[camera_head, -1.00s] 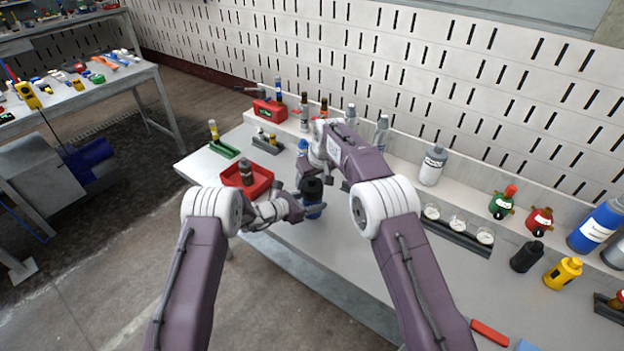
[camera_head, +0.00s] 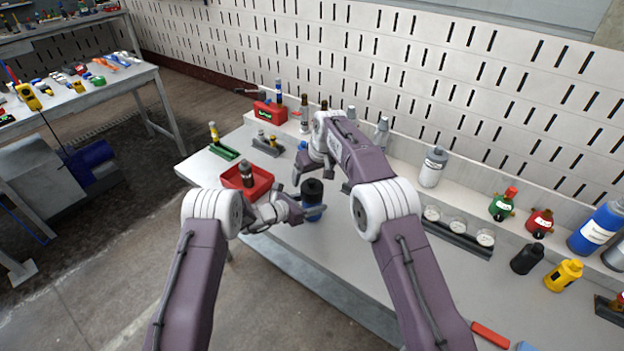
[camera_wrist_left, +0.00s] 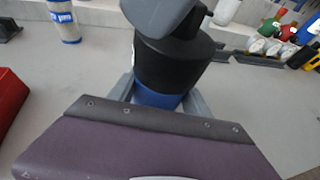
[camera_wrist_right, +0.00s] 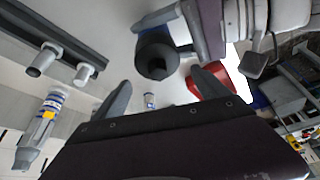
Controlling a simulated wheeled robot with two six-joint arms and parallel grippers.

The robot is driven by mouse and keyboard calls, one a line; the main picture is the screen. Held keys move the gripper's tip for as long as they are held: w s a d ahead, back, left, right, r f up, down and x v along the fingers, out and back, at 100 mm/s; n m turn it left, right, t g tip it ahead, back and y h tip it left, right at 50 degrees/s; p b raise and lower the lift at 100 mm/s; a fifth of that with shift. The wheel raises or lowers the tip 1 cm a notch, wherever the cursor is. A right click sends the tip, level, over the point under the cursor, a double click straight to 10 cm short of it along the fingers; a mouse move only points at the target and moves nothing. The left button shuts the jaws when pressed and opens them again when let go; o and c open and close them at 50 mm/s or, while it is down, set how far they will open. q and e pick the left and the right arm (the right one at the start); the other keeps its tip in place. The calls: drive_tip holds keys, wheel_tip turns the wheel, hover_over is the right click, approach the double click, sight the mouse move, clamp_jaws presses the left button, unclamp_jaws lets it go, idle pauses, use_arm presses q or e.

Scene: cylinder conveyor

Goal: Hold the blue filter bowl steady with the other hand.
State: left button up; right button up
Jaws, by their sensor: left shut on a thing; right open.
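The blue filter bowl (camera_head: 313,209) with its black top (camera_head: 312,188) stands upright near the front edge of the bench. My left gripper (camera_head: 309,212) is shut on the blue body from the left. The left wrist view shows the blue part (camera_wrist_left: 157,98) between the fingers, under the wide black top (camera_wrist_left: 172,62). My right gripper (camera_head: 304,172) is open and empty, above and just behind the bowl. In the right wrist view the black top (camera_wrist_right: 157,57), with a dark hole in it, lies beyond the open right fingers (camera_wrist_right: 160,78) and apart from them.
Bottles line the back of the bench. The bench front between bowl and rack is mostly clear.

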drive_tip(key=shift+f, duration=0.15)
drive_tip(key=shift+f, duration=1.15)
drive_tip(key=c, duration=1.2)
drive_tip(key=o, duration=1.2)
drive_tip(key=shift+r, duration=0.15)
drive_tip(key=shift+r, duration=1.15)
